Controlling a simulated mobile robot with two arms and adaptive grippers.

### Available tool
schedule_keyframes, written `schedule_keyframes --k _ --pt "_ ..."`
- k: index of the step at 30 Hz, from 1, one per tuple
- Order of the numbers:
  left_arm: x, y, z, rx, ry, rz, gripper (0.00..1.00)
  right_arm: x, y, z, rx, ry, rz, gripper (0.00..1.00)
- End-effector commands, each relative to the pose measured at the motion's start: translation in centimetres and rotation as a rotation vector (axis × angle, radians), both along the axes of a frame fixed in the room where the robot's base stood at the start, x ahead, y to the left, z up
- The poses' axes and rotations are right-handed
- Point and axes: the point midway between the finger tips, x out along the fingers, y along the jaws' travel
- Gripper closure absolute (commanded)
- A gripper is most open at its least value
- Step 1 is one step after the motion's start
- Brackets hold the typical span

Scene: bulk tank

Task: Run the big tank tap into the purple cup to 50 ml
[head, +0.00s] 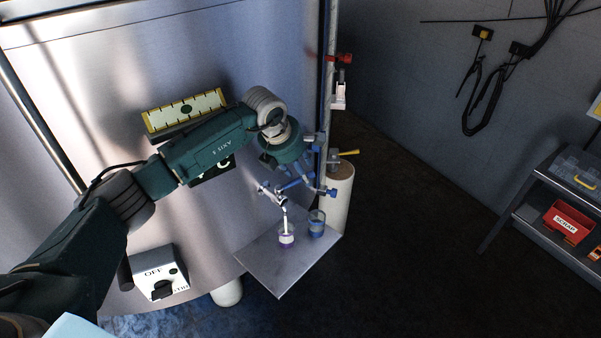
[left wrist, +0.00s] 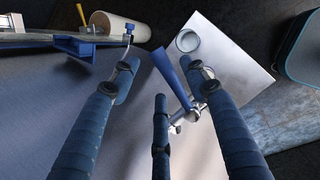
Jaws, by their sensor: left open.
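The big tank (head: 60,90) is a shiny metal wall filling the left of the head view. Its tap (head: 268,192) has a blue lever (head: 289,186), which also shows between my fingers in the left wrist view (left wrist: 172,80). A white streak runs down from the tap to the purple cup (head: 286,241); I cannot tell spout from liquid. The cup stands on a metal shelf (head: 275,278) and its level is too small to read. My left gripper (head: 303,182) is open around the lever, contact unclear (left wrist: 165,90). My right gripper is not in view.
A blue-banded clear cup (head: 317,224) stands on the shelf right of the purple cup. A vertical pipe (head: 327,120) with a red valve (head: 341,58) and a yellow-handled valve (head: 347,153) rise nearby.

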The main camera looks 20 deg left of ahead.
Motion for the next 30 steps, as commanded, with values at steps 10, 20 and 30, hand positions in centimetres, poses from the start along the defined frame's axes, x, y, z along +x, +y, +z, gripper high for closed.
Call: schedule_keyframes --k 10,20,30 --pt "-0.1 -0.9 -1.9 -0.002 -0.001 0.001 0.55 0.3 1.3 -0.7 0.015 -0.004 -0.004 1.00" --pt "-0.1 -0.9 -1.9 -0.002 -0.001 -0.001 0.86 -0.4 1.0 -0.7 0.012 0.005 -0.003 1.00" --pt "0.3 -2.2 -2.2 -0.003 0.000 0.011 1.00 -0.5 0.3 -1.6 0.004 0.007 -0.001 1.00"
